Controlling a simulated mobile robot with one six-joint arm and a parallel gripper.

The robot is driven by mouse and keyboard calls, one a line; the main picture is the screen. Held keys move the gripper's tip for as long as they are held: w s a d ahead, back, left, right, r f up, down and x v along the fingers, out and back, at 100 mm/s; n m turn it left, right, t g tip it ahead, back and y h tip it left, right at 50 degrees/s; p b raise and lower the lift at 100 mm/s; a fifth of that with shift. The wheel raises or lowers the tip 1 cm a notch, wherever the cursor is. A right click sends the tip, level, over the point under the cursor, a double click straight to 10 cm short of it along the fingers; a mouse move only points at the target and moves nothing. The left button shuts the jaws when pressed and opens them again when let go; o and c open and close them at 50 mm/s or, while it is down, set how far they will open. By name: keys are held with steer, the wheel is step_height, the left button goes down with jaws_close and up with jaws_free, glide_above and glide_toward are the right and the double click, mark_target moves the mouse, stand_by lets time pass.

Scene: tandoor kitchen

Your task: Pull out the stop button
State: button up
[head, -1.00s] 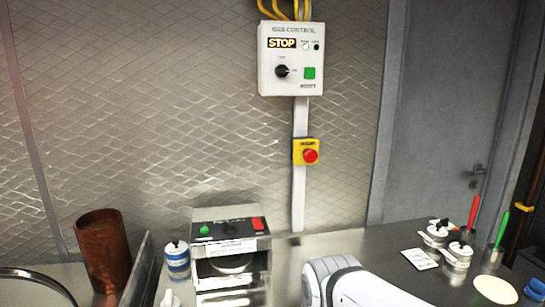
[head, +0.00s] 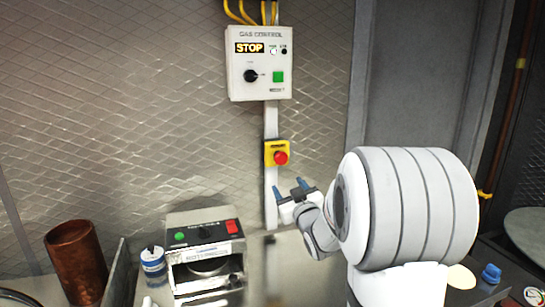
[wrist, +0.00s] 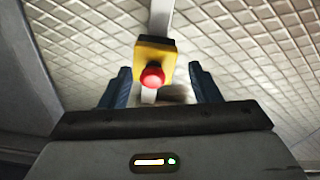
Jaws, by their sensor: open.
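The red stop button (head: 281,158) sits on a yellow box (head: 271,146) fixed to a pale vertical conduit on the wall. In the wrist view the red button (wrist: 152,76) and its yellow box (wrist: 155,55) appear ahead, between the two blue fingertips. My gripper (head: 292,188) is open and empty, just below and slightly right of the button in the head view. In the wrist view my gripper (wrist: 161,88) spreads its fingers to either side of the button's line. They look apart from the button; the exact distance cannot be told.
A white gas control panel (head: 261,88) with a lit STOP sign hangs above the button. A steel appliance (head: 206,236) with green and red buttons stands below left. A copper-brown cylinder (head: 76,262) and a small white-blue container (head: 153,262) stand further left. The wall around the button is clear.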

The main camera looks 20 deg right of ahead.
mark_target(283, 161)
steer(key=w+r+t+p, duration=0.1)
steer(key=w, duration=0.1)
steer(key=w+r+n+t+y+p, duration=0.1)
steer(key=w+r, duration=0.1)
steer(key=w, duration=0.1)
steer(key=w+r+y+p, duration=0.1)
steer(key=w+r, duration=0.1)
steer(key=shift+w+d+r+n+t, duration=0.25)
steer(key=shift+w+n+t, duration=0.05)
steer(key=shift+t, duration=0.1)
steer(key=shift+c, duration=0.2)
jaws_close()
stand_by(0.4)
